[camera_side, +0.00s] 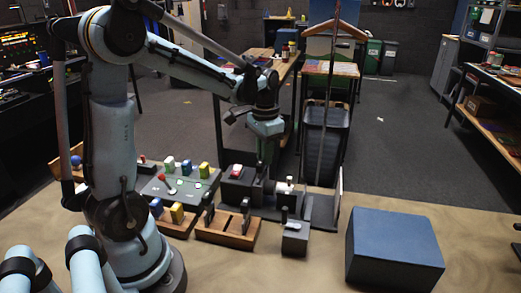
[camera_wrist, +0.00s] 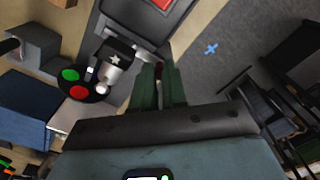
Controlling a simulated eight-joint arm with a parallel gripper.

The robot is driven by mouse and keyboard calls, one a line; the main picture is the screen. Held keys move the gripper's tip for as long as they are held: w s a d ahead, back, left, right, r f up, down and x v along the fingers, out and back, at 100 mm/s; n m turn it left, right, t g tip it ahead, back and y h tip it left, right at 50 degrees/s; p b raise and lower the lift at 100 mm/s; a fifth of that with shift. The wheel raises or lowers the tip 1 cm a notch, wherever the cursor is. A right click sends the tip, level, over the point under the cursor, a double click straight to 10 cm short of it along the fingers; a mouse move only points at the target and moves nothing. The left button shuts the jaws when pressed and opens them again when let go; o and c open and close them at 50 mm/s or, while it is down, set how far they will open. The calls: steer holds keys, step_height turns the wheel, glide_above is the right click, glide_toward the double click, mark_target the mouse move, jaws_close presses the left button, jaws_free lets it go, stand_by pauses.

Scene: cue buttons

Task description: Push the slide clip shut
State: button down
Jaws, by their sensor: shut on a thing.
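My gripper (camera_side: 267,165) points down over the dark fixture (camera_side: 238,190) in the middle of the bench in the side view. In the wrist view my gripper's two dark green fingers (camera_wrist: 160,75) are close together, with a small dark, reddish piece between their tips. I take this piece to be the slide clip; the fingers hide most of it, and how far it has slid cannot be told. A silvery cylinder with a dark, star-marked cap (camera_wrist: 118,58) stands just left of the fingers in the wrist view.
A red button (camera_side: 237,170) sits on the fixture. A board with several coloured knobs (camera_side: 180,185) is to its left. A wooden block with upright levers (camera_side: 228,230) and a small grey box (camera_side: 295,238) stand in front. A large blue box (camera_side: 393,245) is at right.

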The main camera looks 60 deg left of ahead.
steer(key=c, duration=1.1)
jaws_free()
steer(key=shift+s+d, duration=0.1)
steer(key=shift+c, duration=0.2)
step_height(320, 180, up, 12)
steer(key=s+d+f+t, duration=0.3)
steer(key=d+f, duration=0.1)
steer(key=d, duration=0.3)
steer(key=s+d+f+t, duration=0.3)
steer(key=d+t, duration=0.1)
steer(key=d, duration=0.2)
steer(key=shift+d+f, duration=0.35)
